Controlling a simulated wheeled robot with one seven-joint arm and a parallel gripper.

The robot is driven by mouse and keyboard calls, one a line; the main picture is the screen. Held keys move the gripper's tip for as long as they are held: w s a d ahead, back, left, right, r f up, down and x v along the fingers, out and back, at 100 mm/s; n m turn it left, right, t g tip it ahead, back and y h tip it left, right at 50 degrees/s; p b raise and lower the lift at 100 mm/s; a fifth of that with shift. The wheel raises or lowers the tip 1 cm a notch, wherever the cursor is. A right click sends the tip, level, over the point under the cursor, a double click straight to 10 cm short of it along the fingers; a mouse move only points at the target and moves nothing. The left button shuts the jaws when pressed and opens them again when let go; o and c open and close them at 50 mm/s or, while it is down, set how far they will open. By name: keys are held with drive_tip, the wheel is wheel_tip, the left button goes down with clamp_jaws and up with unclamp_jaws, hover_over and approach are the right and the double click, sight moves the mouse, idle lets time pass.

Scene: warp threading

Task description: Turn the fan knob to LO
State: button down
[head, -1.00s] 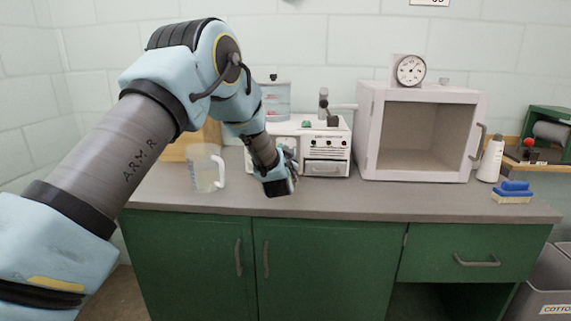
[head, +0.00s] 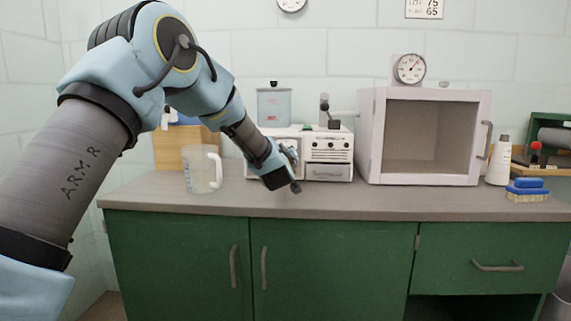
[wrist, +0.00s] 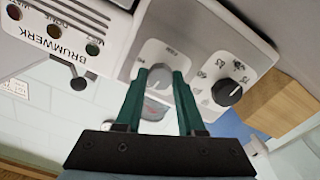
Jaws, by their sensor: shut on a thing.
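A white device (head: 330,150) with a front panel stands at the back of the counter. My gripper (head: 291,154) is in front of its left half, and my wrist hides much of that part. In the wrist view the panel is seen tilted, with a grey knob (wrist: 160,76) on a white dial plate. The green fingers of my gripper (wrist: 164,78) are closed around this knob, one on each side. The fingers partly cover the plate, and I cannot read the knob's setting. A black knob (wrist: 227,92) on a numbered dial sits to its right, apart from the fingers.
A white open-fronted cabinet (head: 374,140) stands right of the device. A clear pitcher (head: 200,172) is on the left. A white bottle (head: 499,160) and a blue brush (head: 527,187) are at the right. The counter front (head: 370,200) is clear.

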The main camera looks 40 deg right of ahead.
drive_tip(key=shift+f+n+b, duration=0.1)
drive_tip(key=shift+n+b, duration=0.8)
drive_tip(key=shift+n, duration=0.1)
drive_tip(key=c, duration=0.5)
unclamp_jaws()
drive_tip(key=b+v, duration=0.1)
drive_tip(key=v, duration=0.9)
drive_tip(key=shift+s+a, duration=0.3)
